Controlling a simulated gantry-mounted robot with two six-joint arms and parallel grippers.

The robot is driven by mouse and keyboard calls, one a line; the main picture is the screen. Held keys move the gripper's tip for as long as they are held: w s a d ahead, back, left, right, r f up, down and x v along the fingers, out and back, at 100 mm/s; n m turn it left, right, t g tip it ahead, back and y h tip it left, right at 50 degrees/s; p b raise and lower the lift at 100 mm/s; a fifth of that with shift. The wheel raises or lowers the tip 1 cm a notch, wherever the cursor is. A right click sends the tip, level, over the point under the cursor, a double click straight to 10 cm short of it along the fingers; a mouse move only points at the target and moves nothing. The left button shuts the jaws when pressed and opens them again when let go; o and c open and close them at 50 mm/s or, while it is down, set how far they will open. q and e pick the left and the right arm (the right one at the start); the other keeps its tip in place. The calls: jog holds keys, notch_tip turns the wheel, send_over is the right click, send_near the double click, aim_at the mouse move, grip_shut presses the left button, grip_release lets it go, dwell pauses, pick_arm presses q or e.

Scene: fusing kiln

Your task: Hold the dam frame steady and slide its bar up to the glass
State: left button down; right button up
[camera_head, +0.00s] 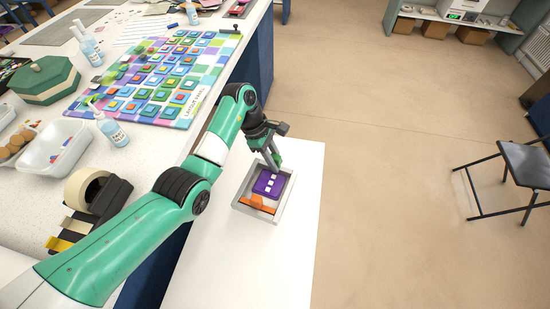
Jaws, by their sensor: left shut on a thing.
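The grey dam frame (286,196) lies flat on the white table, at the picture's middle. Inside it lies a purple glass piece (264,188) with several pale squares, toward the far end. The orange bar (258,204) lies across the near end of the frame, with a narrow strip of floor seeming to show between it and the glass. My left gripper (276,163) reaches down at the frame's far wall and is shut on it, as far as I can see. The fingers partly hide that wall. My right gripper is not in view.
The white tabletop (240,262) around the frame is clear. A dark chair (525,165) stands far right.

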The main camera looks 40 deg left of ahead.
pick_arm(q)
jog(key=shift+f+b, duration=2.75)
jog(key=shift+f, duration=2.35)
jog(key=shift+f, duration=0.15)
jog(key=c, duration=0.8)
grip_release()
grip_shut()
